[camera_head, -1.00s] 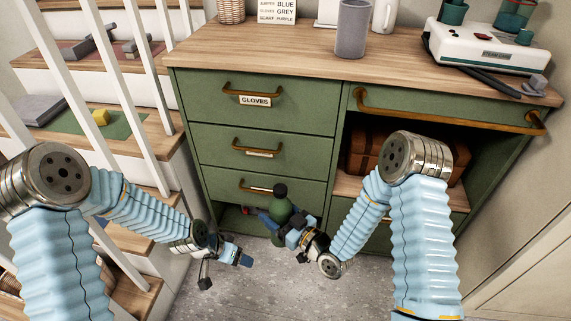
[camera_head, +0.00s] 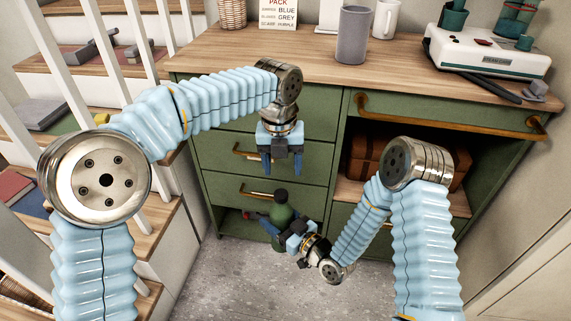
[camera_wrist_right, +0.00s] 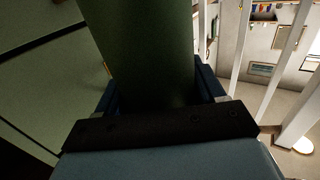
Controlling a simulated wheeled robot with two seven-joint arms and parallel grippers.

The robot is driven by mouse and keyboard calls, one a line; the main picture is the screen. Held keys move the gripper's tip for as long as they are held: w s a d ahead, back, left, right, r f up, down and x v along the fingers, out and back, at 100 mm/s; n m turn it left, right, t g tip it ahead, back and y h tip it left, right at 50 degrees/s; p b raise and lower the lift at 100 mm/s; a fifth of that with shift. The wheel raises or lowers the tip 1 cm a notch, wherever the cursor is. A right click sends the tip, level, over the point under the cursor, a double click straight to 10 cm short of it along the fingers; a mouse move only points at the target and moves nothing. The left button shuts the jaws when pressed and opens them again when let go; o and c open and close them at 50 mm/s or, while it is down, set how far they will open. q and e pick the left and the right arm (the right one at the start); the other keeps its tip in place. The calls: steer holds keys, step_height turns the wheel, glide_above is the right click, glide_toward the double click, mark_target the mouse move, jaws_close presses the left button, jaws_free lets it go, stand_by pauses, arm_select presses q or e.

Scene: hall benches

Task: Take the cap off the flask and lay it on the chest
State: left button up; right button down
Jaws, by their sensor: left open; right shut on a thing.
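The green flask (camera_head: 283,214) is upright in front of the chest's lower drawers in the head view, with its dark cap (camera_head: 281,196) on top. My right gripper (camera_head: 285,226) is shut on the flask's body; the flask also fills the upper middle of the right wrist view (camera_wrist_right: 150,50). My left gripper (camera_head: 281,162) is open and empty, fingers pointing down, above the cap and apart from it. The green chest (camera_head: 215,135) has a wooden top (camera_head: 290,50).
On the chest's top stand a grey cup (camera_head: 352,35), a white mug (camera_head: 387,17), a sign (camera_head: 279,13), a basket (camera_head: 231,13) and a white machine (camera_head: 487,50). The top's left and middle front is clear. White stair railings (camera_head: 95,50) stand at the left.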

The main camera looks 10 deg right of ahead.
mark_target(286, 193)
arm_select(q)
steer(key=shift+s+d+r+m, duration=0.1)
steer(key=shift+s+d+m, duration=0.15)
steer(key=shift+m, duration=0.25)
steer(key=shift+s+m+y, duration=0.15)
steer(key=shift+m+y, duration=0.15)
step_height(286, 193, down, 8)
steer(key=shift+f, duration=0.1)
steer(key=shift+d+r, duration=0.2)
steer(key=shift+d, duration=0.05)
jaws_close()
